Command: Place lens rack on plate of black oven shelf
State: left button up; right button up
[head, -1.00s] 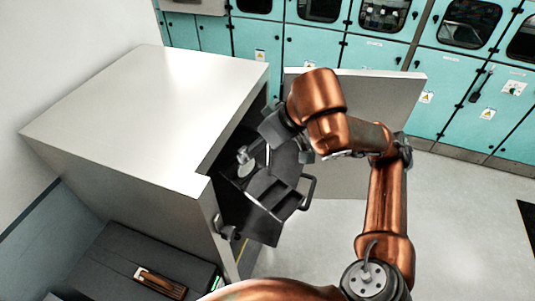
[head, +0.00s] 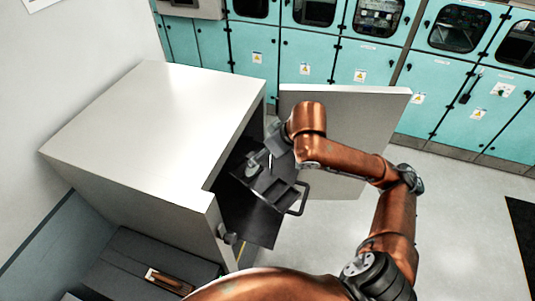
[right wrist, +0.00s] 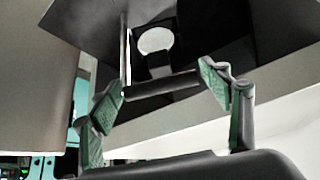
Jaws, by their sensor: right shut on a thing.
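The lens rack (head: 272,186) is a dark grey tray with open compartments, a loop handle and a pale round lens. It is at the opening of the light grey oven (head: 150,110), above the black shelf plate (head: 250,222). I cannot tell whether rack and plate touch. My right gripper (head: 273,150) is shut on the rack at its far side. In the right wrist view, the green-padded fingers (right wrist: 162,90) are on either side of a dark bar of the rack (right wrist: 165,84), with the pale lens (right wrist: 156,40) beyond. My left gripper is out of view.
The oven door (head: 345,100) stands open behind my right arm. A dark case (head: 125,262) with a brown-handled item (head: 165,282) is at the lower left. Teal cabinets (head: 300,55) line the back.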

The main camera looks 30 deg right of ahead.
send_over(267, 171)
notch_tip(267, 171, down, 5)
notch_tip(267, 171, down, 3)
jog(key=shift+d+f+p, duration=0.1)
jog(key=shift+p, duration=0.8)
jog(key=shift+f, duration=0.45)
jog(key=o, duration=2)
jog(key=shift+c, duration=0.2)
jog(key=b+v, duration=0.2)
jog(key=v, duration=1)
